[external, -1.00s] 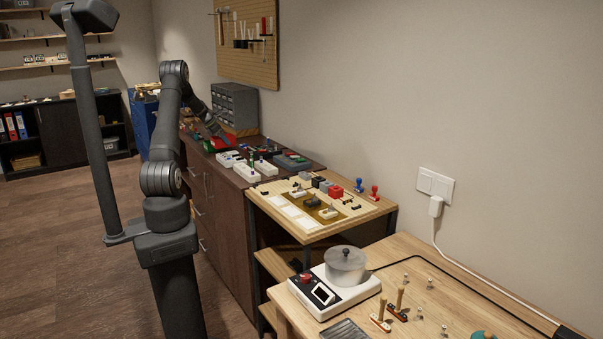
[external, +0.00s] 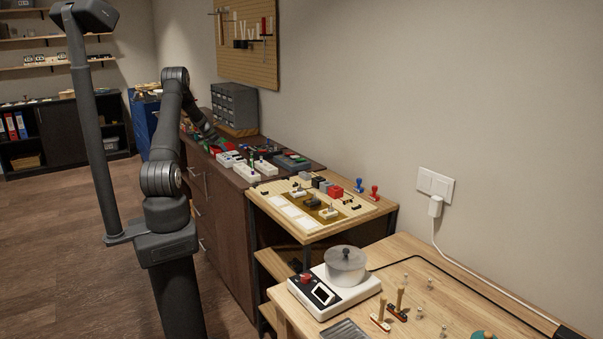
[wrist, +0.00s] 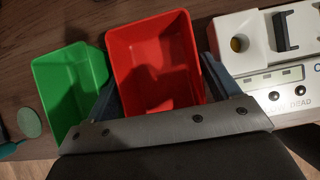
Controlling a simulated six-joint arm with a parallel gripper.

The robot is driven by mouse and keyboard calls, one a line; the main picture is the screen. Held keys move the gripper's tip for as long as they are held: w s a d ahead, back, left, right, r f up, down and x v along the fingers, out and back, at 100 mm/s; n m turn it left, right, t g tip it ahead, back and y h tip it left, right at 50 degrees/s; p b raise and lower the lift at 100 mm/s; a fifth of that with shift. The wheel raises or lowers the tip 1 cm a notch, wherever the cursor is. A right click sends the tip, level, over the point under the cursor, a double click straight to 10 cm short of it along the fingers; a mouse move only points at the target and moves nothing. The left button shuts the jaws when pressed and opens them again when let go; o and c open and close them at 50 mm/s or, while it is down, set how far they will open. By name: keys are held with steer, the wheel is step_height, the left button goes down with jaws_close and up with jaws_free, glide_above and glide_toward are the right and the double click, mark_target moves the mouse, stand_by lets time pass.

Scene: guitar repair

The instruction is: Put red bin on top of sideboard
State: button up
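The red bin (wrist: 140,45) is an empty open tray in the middle of the wrist view, upright on the dark brown top of the sideboard (external: 232,205). My gripper (wrist: 157,68) has one finger on each side of the red bin. The fingers stand apart, with a narrow gap showing beside the bin's right wall, so it looks open around the bin. In the external view, my gripper (external: 216,139) is low over the sideboard's far part and partly hides the bin.
A green bin (wrist: 62,85) stands close left of the red bin, with my left finger between them. A white device (wrist: 275,75) sits close on the right. Grey drawers (external: 235,105) stand behind, against the wall. A wooden work table (external: 370,215) adjoins the sideboard.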

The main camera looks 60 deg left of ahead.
steer(key=v, duration=1.2)
steer(key=shift+r, duration=0.15)
steer(key=x, duration=1.2)
steer(key=shift+f, duration=0.2)
step_height(320, 180, up, 3)
steer(key=shift+r, duration=0.65)
